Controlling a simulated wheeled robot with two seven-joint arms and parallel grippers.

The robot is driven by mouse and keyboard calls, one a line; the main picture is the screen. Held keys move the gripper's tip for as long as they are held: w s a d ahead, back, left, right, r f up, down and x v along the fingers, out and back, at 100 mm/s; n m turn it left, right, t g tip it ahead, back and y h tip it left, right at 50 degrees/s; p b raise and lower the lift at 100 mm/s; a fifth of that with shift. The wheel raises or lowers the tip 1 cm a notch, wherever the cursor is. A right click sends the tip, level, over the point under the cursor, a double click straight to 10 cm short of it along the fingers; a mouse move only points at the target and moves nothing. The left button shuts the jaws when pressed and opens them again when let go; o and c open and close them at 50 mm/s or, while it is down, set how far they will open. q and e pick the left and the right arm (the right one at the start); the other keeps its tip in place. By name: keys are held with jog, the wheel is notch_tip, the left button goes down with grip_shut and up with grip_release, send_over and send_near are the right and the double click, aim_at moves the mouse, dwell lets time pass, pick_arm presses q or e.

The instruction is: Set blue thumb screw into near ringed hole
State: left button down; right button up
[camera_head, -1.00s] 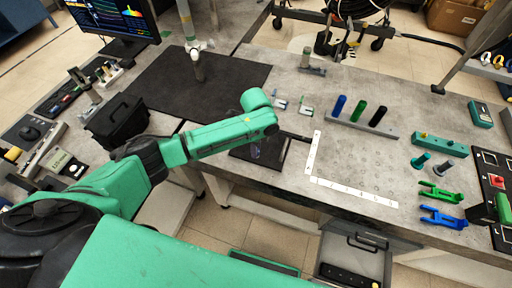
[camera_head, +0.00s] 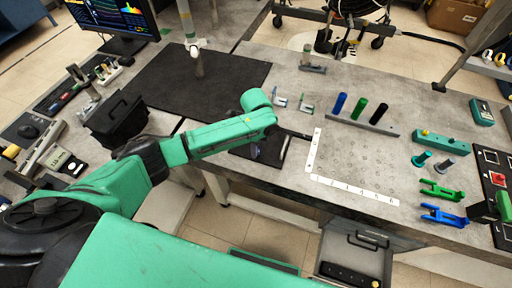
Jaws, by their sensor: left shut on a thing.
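My left arm comes in from the left and ends above the front edge of the table. My left gripper (camera_head: 296,134) shows only as a small dark bar past the green wrist, left of the white ruler strips. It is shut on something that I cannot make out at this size. I cannot pick out a blue thumb screw clearly. A field of small holes (camera_head: 360,160) lies in the table top, inside the corner of the white lettered and numbered strips (camera_head: 352,188). I cannot tell which hole is ringed. My right gripper is not in view.
A rack (camera_head: 362,123) with blue, green and black cylinders stands behind the holes. A teal block (camera_head: 440,143), teal and grey screws, and green (camera_head: 442,190) and blue (camera_head: 443,216) clamps are to the right. An open drawer (camera_head: 355,255) is below the table edge.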

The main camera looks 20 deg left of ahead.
pick_arm(q)
jog(key=m, duration=0.5)
jog(key=shift+f, duration=0.1)
jog(key=c, duration=0.6)
grip_release()
jog(key=shift+o, duration=0.2)
